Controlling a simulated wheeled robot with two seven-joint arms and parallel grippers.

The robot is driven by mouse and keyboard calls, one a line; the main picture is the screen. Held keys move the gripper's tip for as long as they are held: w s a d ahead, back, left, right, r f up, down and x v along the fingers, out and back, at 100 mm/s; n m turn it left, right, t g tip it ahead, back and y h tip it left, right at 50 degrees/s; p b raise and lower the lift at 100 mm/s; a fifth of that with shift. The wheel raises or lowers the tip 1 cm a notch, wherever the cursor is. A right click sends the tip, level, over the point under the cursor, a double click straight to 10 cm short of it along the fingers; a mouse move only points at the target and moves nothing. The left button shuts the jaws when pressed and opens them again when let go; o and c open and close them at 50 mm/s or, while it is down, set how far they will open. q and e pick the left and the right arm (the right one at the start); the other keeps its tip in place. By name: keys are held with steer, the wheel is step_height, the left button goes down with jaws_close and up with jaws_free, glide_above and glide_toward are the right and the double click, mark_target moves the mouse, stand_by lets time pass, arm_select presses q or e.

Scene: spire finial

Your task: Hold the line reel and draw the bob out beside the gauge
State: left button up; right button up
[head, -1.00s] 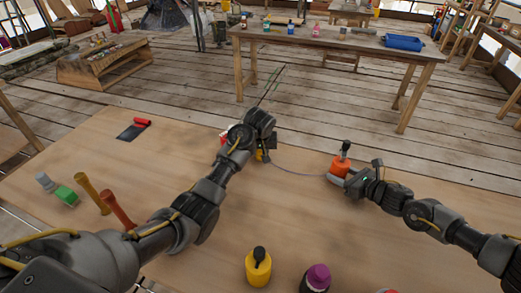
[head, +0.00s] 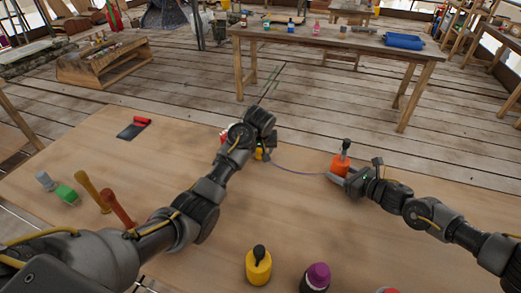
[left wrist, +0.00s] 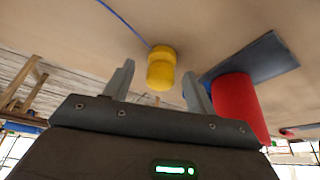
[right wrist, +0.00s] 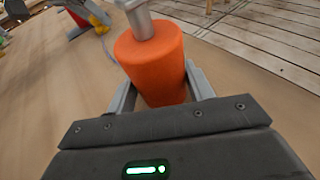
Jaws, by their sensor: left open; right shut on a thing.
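My right gripper (right wrist: 158,92) is shut on an orange cylinder with a grey knob on top, likely the line reel (right wrist: 152,60). It stands upright at the right of the table in the head view (head: 340,163). A thin line runs left from it to a small yellow cylinder, likely the bob (left wrist: 161,70). My left gripper (left wrist: 158,82) is open, with the yellow piece beyond and between its fingertips, not gripped. A red cylinder on a dark plate, perhaps the gauge (left wrist: 236,105), stands close beside the left gripper. In the head view my left gripper (head: 262,150) mostly hides these.
Another red piece on a dark plate (head: 133,131) lies at the far left of the table. The table's middle is clear.

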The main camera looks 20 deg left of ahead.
arm_select(q)
steer(key=v, duration=0.7)
steer(key=shift+r, duration=0.25)
steer(key=shift+s+d, duration=0.1)
arm_select(e)
steer(key=o, duration=0.9)
steer(key=shift+c, duration=0.2)
steer(key=shift+d, duration=0.1)
steer(key=shift+v, duration=3.9)
steer(key=shift+r, duration=0.1)
